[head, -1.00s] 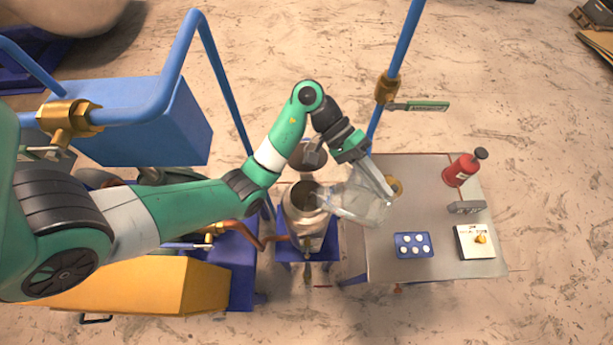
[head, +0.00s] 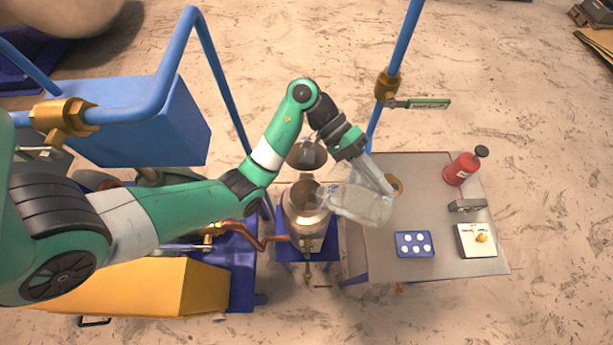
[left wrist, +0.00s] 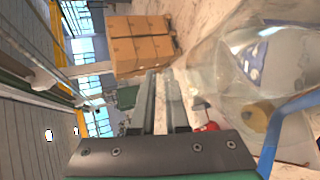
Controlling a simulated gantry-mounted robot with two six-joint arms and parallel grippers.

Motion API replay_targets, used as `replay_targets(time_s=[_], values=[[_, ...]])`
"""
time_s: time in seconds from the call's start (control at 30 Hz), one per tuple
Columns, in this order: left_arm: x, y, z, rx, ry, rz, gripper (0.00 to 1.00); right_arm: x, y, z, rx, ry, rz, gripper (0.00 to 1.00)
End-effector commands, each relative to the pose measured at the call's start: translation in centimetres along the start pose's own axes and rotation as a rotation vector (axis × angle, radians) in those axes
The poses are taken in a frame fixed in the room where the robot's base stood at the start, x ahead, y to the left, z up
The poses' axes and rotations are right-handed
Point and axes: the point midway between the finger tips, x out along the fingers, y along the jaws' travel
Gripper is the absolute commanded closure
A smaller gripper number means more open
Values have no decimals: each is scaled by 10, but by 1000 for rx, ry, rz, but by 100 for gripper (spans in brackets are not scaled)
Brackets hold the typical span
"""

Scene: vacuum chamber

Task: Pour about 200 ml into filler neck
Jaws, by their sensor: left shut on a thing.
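My left gripper (head: 378,178) is shut on a clear, see-through jug (head: 362,205) and holds it in the air, tilted on its side. Its mouth points left and lies over or close to the right edge of the filler neck (head: 304,196). The filler neck is the open, dark mouth of a silvery metal vessel. I cannot make out any liquid stream. In the left wrist view the jug (left wrist: 235,65) fills the right side, and the gripper fingers (left wrist: 160,100) show in the middle. My right gripper is not in view.
A grey table (head: 385,265) stands right of the vessel, with a blue tray of white discs (head: 413,244), a red bottle (head: 464,168) and a switch box (head: 478,240). A dark round lid (head: 307,156) is behind the neck. A blue pipe (head: 398,50) rises behind the table.

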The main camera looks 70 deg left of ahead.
Motion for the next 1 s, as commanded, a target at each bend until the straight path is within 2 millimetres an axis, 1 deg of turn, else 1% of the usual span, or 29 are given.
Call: replay_targets(time_s=[0.83,0.87,0.93,0.97,1.0], values=[[-2,4,1,13,0,26,100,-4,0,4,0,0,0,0],[-2,5,1,10,0,22,100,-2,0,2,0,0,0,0],[-4,10,0,-22,-1,-40,100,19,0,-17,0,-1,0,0],[-3,6,-1,-46,1,-83,100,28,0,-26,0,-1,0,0],[-1,-4,-3,-73,3,-141,100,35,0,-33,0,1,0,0]])
